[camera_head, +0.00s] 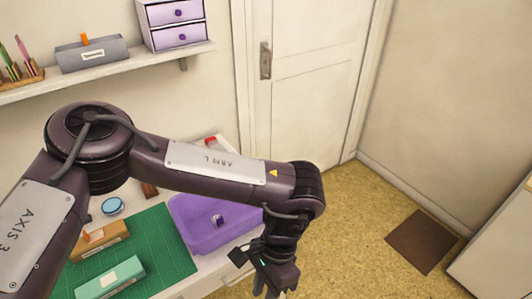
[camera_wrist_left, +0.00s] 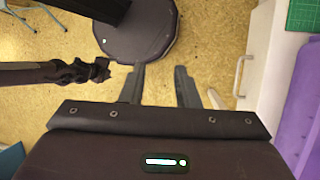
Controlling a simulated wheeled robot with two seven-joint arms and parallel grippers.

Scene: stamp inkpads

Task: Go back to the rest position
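My left arm crosses the head view from the left, and my left gripper (camera_head: 270,284) hangs at the bottom edge, just right of the table. In the left wrist view my left gripper (camera_wrist_left: 159,82) points down over the floor, its fingers apart and nothing between them. My right gripper (camera_wrist_left: 101,69) shows small and dark at the left of the wrist view; its fingers are too unclear to read. On the table, an orange-brown box (camera_head: 100,241) and a teal box (camera_head: 110,279) sit on the green mat (camera_head: 163,240). A purple tray (camera_head: 188,208) holds a small purple item (camera_head: 217,220).
A round blue-topped tin (camera_head: 112,206) stands behind the mat. A shelf (camera_head: 130,66) with a grey box (camera_head: 91,53) and a lilac drawer unit (camera_head: 175,24) is on the wall. A white cabinet (camera_head: 505,255) stands at right. The floor between is open, with a brown mat (camera_head: 421,241).

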